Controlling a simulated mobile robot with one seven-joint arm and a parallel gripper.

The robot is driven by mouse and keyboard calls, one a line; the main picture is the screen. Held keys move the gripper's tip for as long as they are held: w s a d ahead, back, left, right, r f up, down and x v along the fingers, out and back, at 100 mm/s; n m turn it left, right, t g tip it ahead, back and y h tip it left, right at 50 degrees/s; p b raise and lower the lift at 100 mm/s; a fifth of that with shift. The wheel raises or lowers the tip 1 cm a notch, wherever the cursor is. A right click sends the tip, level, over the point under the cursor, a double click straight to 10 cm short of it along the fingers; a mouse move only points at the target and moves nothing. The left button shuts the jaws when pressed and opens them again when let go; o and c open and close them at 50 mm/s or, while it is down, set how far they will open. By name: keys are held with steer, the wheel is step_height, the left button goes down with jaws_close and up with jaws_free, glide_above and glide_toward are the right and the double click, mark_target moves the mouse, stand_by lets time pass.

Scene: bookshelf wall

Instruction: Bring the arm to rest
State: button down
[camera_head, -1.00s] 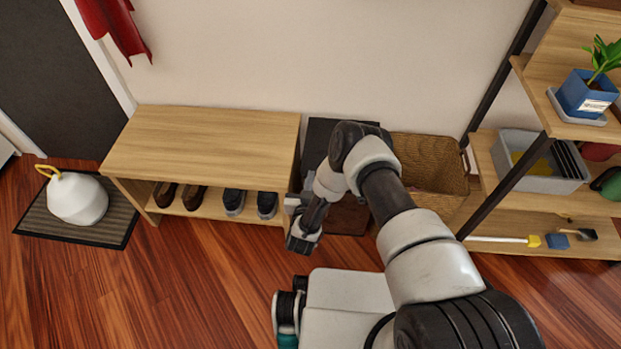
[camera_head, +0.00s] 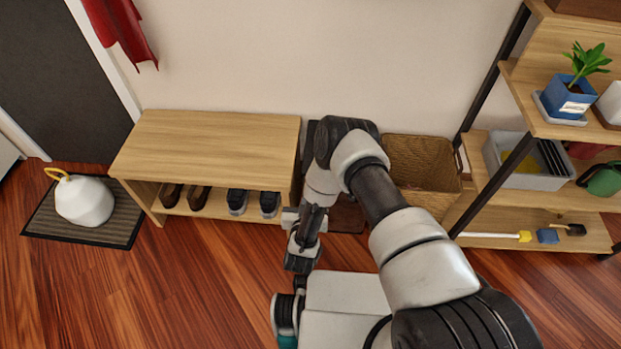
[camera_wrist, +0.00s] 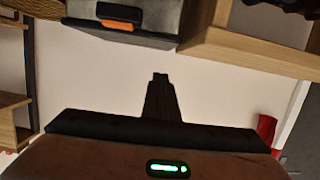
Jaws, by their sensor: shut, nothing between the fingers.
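My arm reaches out from the lower right in the head view, bent at the elbow, and folds back down. My gripper (camera_head: 300,262) hangs low in front of the bench's right end, above the floor and close to my base. In the wrist view my gripper (camera_wrist: 158,76) shows as dark fingers closed together on a wide dark bar. It holds nothing. A green light shines on its brown-looking body below.
A wooden bench (camera_head: 205,142) with shoes beneath stands behind my gripper. A wicker basket (camera_head: 425,165) and a shelf rack (camera_head: 590,235) stand to the right. A white bag-like object (camera_head: 84,202) sits on a mat (camera_head: 115,233) at left. Open floor lies at lower left.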

steer(key=w+a+r+g+y, duration=0.2)
steer(key=w+r, duration=0.9)
steer(key=r, duration=0.4)
steer(key=d+r+n+g+y, duration=0.1)
steer(key=d+r, duration=0.1)
steer(key=r, duration=0.6)
steer(key=d+r+n+g, duration=0.1)
steer(key=d+r, duration=0.1)
steer(key=r, duration=0.7)
steer(key=s+d+r+g+h, duration=0.1)
steer(key=s+d+r+g, duration=0.1)
steer(key=s+d+r, duration=0.4)
steer(key=s+d+r+g+h, duration=0.1)
steer(key=s+d+r, duration=0.3)
steer(key=s+r, duration=0.45)
steer(key=s+d+r+m+g, duration=0.1)
steer(key=s+d, duration=0.2)
steer(key=s, duration=0.4)
steer(key=s+d+r+g+h, duration=0.1)
steer(key=s+d+r, duration=0.1)
steer(key=s, duration=0.4)
steer(key=s+d+r+m+g, duration=0.1)
steer(key=s+d, duration=0.2)
steer(key=s, duration=0.4)
step_height(320, 180, up, 21)
steer(key=p, duration=2.1)
steer(key=shift+r+p, duration=0.2)
steer(key=shift+p, duration=0.15)
